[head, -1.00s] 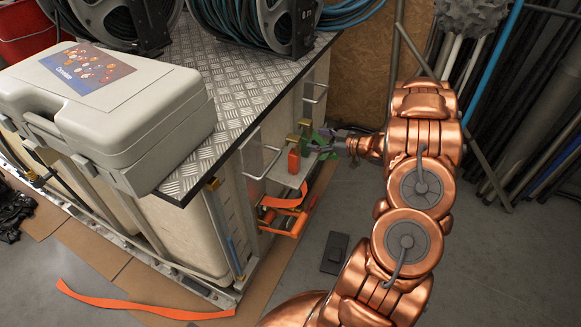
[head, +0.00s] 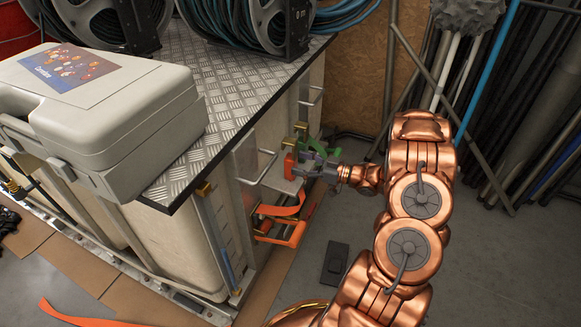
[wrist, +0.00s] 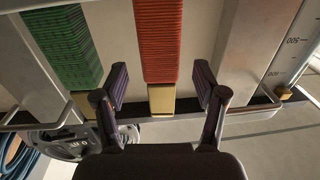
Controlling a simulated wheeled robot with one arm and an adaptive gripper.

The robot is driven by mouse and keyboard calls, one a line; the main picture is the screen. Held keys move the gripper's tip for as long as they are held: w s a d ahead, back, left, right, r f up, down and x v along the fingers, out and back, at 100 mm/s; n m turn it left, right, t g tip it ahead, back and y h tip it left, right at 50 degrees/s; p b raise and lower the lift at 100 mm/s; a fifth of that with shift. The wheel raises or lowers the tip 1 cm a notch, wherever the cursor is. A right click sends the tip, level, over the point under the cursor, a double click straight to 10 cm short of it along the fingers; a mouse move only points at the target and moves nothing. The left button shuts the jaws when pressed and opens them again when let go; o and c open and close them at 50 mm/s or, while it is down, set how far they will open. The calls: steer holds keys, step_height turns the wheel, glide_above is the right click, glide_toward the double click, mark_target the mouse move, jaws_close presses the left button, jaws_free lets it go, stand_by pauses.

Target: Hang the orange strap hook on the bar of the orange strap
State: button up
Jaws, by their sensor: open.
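An orange-red strap bundle (head: 290,166) hangs at the end of the pale cabinet. In the wrist view the orange-red strap (wrist: 158,40) is ribbed, with a brass-coloured piece (wrist: 162,100) at its end. My gripper (head: 302,172) is at this strap; in the wrist view its open fingers (wrist: 161,84) stand on either side of it, with gaps visible. An orange strap with a ratchet-like frame (head: 282,228) lies lower on the cabinet end. A dark bar (wrist: 180,107) runs behind the brass piece. I cannot make out a separate hook.
A green strap bundle (head: 318,146) hangs beside the orange-red one. A metal handle (head: 262,165) juts from the cabinet near my gripper. A grey case (head: 110,125) and hose reels (head: 272,30) sit on the checker-plate top. Floor right of the cabinet is mostly clear.

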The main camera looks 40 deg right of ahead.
mark_target(296, 161)
steer(key=shift+b+x, duration=0.5)
steer(key=shift+x, duration=1.4)
steer(key=shift+r, duration=0.15)
steer(key=shift+c, duration=0.2)
jaws_close()
